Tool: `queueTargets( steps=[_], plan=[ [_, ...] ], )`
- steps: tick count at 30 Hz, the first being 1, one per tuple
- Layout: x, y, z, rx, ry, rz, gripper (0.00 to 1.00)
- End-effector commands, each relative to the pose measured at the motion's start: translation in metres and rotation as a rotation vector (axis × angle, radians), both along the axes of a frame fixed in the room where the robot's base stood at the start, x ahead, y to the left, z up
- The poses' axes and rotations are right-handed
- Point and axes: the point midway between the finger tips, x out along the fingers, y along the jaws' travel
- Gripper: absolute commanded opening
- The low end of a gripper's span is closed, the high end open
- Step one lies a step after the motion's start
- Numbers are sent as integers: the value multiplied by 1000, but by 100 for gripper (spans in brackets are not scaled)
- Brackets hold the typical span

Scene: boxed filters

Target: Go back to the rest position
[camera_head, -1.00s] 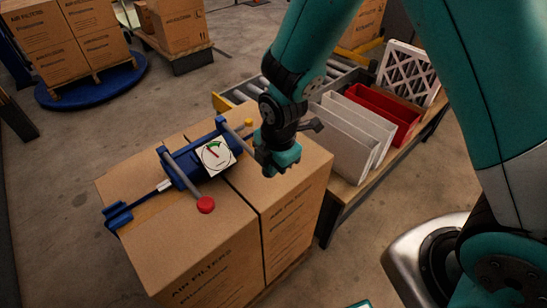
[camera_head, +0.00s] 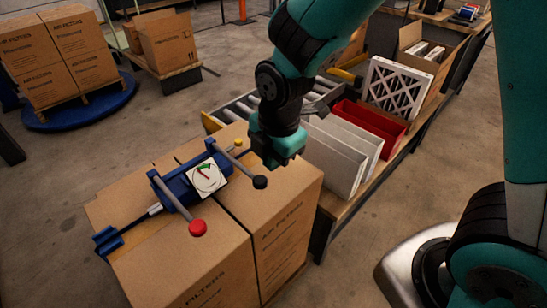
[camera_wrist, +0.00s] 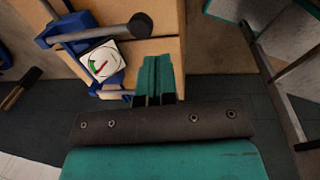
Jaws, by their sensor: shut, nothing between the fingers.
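My gripper (camera_head: 277,159) is in the head view over the right rear part of the stacked filter boxes, just right of the blue strapping tool. In the wrist view my gripper (camera_wrist: 155,75) has its fingers together with nothing between them. The blue tool (camera_head: 185,187) lies across the box tops, with a white dial, a red knob (camera_head: 198,228) and a black knob (camera_head: 260,182). The tool also shows at the upper left of the wrist view (camera_wrist: 60,32), apart from my fingers.
Cartons (camera_head: 200,275) stand close below my gripper. To the right, a bench (camera_head: 325,222) bears white panels (camera_head: 335,160), a red bin (camera_head: 372,125) and a pleated filter (camera_head: 398,88). A roller conveyor (camera_head: 240,107) is behind. More boxes stand on a blue turntable (camera_head: 80,112). Floor at left is clear.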

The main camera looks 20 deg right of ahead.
Motion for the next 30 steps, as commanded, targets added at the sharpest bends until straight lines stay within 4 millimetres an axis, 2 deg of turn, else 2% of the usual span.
queueTargets(
  steps=[17, 20, 23, 27, 30],
  plan=[
    [-1, 0, 2, 6, 0, -12, 0],
    [-7, 1, 17, 43, 11, -100, 0],
    [-24, 4, 45, 116, 47, -290, 0],
    [-62, 7, 93, 235, 141, -647, 0],
    [-92, 7, 121, 294, 221, -887, 0]
  ],
)
